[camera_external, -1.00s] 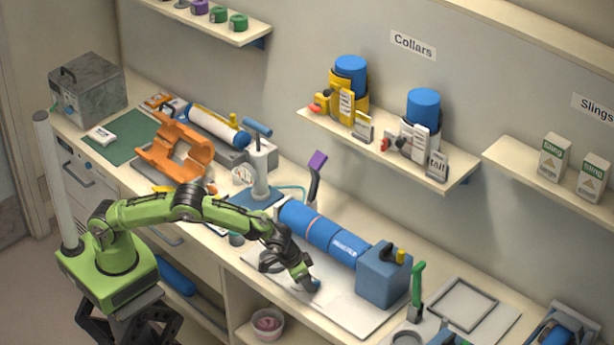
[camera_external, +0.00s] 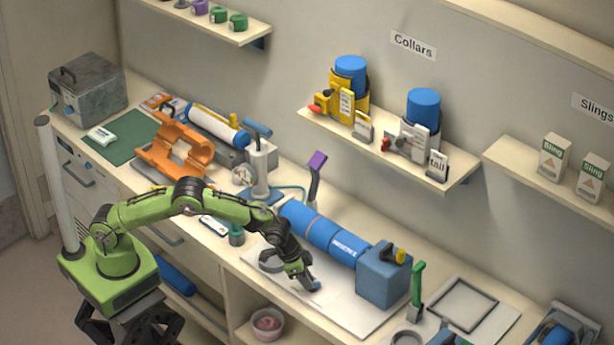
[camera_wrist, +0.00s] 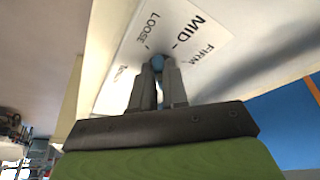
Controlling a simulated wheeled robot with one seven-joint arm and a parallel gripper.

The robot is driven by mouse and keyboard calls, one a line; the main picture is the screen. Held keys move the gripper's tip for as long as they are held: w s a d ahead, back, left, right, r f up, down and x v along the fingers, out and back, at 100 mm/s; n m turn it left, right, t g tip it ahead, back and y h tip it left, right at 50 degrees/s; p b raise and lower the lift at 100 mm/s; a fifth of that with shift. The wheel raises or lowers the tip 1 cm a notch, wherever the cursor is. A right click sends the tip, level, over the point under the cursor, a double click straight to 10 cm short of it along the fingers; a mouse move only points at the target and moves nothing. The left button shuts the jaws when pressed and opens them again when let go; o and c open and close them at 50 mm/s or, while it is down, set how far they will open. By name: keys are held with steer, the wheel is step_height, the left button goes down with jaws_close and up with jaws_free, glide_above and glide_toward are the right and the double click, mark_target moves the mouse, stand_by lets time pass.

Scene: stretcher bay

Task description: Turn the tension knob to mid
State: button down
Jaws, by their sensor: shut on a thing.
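The tension knob (camera_wrist: 157,63) is a small blue piece, largely hidden between my fingertips. It sits at a white label card (camera_wrist: 128,62) printed LOOSE, MID and FIRM. In the wrist view, LOOSE lies just above and left of the knob, MID above and right, FIRM farther right. A further word at the left is unreadable. My gripper (camera_wrist: 157,72) is shut on the knob. In the external view my gripper (camera_external: 310,284) reaches down to the bench in front of the blue cylinder. I cannot tell which mark the knob points to.
A blue cylinder (camera_external: 325,235) with an orange band and a blue block (camera_external: 384,275) stand behind my gripper. A green-handled tool (camera_external: 417,290) and a grey frame (camera_external: 463,303) are to the right. An orange clamp-like piece (camera_external: 178,150) is at the left.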

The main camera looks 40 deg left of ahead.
steer(key=m, duration=0.1)
steer(key=m+g, duration=0.1)
steer(key=m, duration=0.1)
steer(key=shift+w+a+m+h, duration=0.15)
steer(key=shift+w+m+h, duration=0.15)
steer(key=shift+h, duration=0.1)
steer(key=shift+w+a+m+g+p, duration=0.15)
steer(key=shift+m+g, duration=0.35)
steer(key=shift+m, duration=0.65)
steer(key=shift+w+d+m+g+p, duration=0.15)
steer(key=shift+m+g, duration=0.35)
steer(key=shift+m, duration=0.65)
steer(key=shift+h, duration=0.3)
steer(key=c, duration=1.1)
jaws_free()
steer(key=shift+a, duration=0.1)
steer(key=shift+c, duration=0.2)
steer(key=shift+r, duration=0.1)
steer(key=p+v, duration=0.1)
steer(key=v, duration=1.4)
steer(key=shift+r, duration=0.35)
